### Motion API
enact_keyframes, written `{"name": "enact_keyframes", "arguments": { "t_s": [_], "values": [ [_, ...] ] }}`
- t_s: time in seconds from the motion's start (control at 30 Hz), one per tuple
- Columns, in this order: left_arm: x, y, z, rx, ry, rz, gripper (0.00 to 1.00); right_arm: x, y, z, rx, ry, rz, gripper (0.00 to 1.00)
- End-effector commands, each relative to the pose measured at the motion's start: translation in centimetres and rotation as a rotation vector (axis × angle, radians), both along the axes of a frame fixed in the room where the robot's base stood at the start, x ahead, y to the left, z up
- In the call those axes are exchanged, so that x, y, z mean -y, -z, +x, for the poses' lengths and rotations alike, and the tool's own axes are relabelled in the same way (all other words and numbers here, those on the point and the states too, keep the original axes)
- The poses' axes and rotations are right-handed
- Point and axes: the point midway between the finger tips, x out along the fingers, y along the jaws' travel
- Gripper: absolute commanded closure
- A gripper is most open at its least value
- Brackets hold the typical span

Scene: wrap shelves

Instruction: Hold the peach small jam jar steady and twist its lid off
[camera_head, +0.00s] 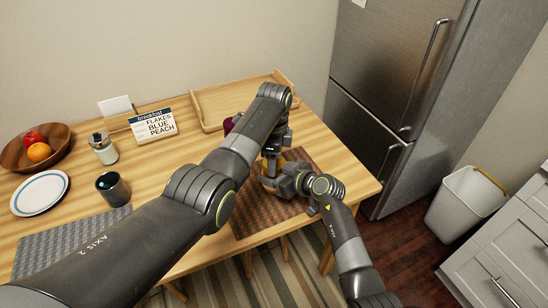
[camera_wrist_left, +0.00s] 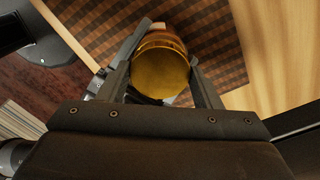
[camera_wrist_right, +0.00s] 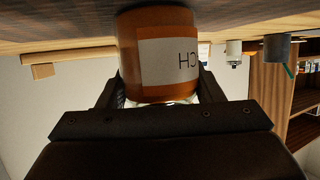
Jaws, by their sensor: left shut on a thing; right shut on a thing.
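The peach jam jar (camera_wrist_right: 140,20), orange-brown with a pale label, is upright over the woven mat (camera_head: 247,222). In the head view my arms mostly hide it. My right gripper (camera_head: 279,186) is shut on the jar's side, with its fingers on both sides in the right wrist view (camera_wrist_right: 158,88). My left gripper (camera_head: 272,158) comes down from above and is shut on the gold lid (camera_wrist_left: 160,75), which lies between its fingers in the left wrist view. The lid appears to be on the jar; I cannot tell whether it is loose.
A purple item (camera_head: 229,125) stands behind my left arm, near a wooden tray (camera_head: 212,124). A breakfast sign (camera_head: 154,126), a glass jar (camera_head: 104,149), a dark cup (camera_head: 112,188), a plate (camera_head: 40,193) and a fruit bowl (camera_head: 14,154) stand at left. The fridge (camera_head: 395,90) is at right.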

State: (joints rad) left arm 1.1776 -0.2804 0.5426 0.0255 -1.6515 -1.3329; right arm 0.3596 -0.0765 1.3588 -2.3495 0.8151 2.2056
Motion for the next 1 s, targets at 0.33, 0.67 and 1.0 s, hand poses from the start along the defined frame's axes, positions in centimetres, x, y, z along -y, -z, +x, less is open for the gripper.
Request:
{"name": "enact_keyframes", "arguments": {
  "t_s": [0.33,0.67,1.0],
  "values": [
    [0.0,0.0,0.0,0.000,0.003,0.000,0.22,0.0,0.0,0.0,-0.001,0.000,-0.001,1.00],
    [0.0,-0.3,0.0,0.001,0.004,0.000,0.20,0.0,0.0,0.0,-0.001,0.000,-0.001,1.00],
    [0.0,-4.3,0.0,0.002,0.004,0.000,0.20,0.0,0.0,0.0,-0.001,0.000,-0.001,1.00]
  ]
}}
